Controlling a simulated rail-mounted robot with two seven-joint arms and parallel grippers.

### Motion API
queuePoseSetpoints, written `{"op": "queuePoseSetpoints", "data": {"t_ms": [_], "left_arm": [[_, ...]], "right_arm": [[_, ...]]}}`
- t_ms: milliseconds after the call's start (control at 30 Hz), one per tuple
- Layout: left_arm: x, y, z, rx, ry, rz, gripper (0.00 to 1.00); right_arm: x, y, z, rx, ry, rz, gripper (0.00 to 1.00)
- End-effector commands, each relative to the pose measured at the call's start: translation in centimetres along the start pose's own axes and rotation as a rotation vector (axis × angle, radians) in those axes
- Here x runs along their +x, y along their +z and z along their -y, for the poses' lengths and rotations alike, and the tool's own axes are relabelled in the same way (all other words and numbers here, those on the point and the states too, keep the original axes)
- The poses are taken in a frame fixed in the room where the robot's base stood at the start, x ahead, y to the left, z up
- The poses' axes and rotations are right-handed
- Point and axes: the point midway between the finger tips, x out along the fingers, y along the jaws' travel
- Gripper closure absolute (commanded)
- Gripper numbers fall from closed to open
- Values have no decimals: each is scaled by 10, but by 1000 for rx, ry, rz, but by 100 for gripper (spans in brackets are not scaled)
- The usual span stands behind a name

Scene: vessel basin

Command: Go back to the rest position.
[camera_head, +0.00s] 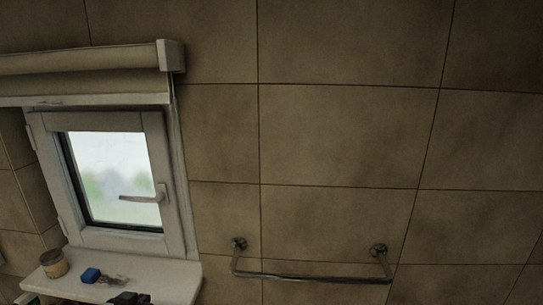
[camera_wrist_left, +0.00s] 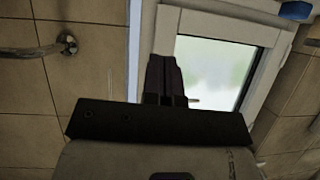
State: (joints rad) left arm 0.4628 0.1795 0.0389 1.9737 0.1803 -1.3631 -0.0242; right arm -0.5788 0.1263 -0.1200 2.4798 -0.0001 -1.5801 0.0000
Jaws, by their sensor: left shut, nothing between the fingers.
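My left gripper (camera_head: 128,298) shows as a dark shape at the bottom edge of the head view, in front of the window sill. In the left wrist view its dark fingers (camera_wrist_left: 164,62) are together with nothing between them. They overlap the window frame in that picture, and I cannot tell how far they are from it. My right gripper is in neither view.
A window (camera_head: 115,180) with a handle is above a white sill (camera_head: 175,281). A jar (camera_head: 53,264) and a blue object (camera_head: 90,275) stand on the sill. A metal rail (camera_head: 310,279) is on the tiled wall. The wall above it is bare.

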Motion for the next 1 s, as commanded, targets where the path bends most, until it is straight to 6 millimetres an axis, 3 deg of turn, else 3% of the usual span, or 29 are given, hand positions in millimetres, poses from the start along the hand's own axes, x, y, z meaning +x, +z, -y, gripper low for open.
{"op": "queuePoseSetpoints", "data": {"t_ms": [400, 700, 833, 1000], "left_arm": [[-130, 150, -64, 103, -16, 270, 100], [-202, 273, -95, 104, 74, 569, 100], [-226, 308, -98, 98, 87, 670, 100], [-245, 332, -100, 95, 95, 739, 100]], "right_arm": [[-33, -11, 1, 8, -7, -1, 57], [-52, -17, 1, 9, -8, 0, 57], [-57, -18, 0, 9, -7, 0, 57], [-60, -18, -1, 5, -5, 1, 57]]}}
